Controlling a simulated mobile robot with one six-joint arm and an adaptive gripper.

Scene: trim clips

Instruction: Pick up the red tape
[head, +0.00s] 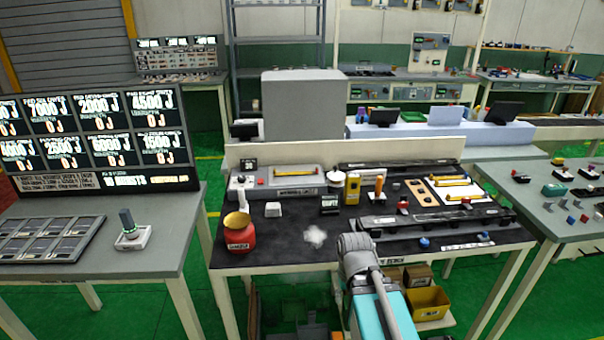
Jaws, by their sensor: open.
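I cannot make out a red tape for certain. Small red items lie on the black-topped workbench (285,255): a red-and-dark piece (403,205) right of the middle, and a red piece (465,202) near the yellow tools. My gripper (354,243) is at the front edge of the bench, seen from behind at the end of my arm. It is open; its fingers are largely hidden, and nothing shows held in it. The red items lie beyond it to the right, apart from it.
A red pot with a yellow rim (238,232) stands at the bench's left. A white crumpled thing (314,236) lies left of my gripper. A yellow device (352,188) and orange-handled tool (379,188) stand upright behind. A dark rail (435,219) runs along the right. The front-left surface is mostly clear.

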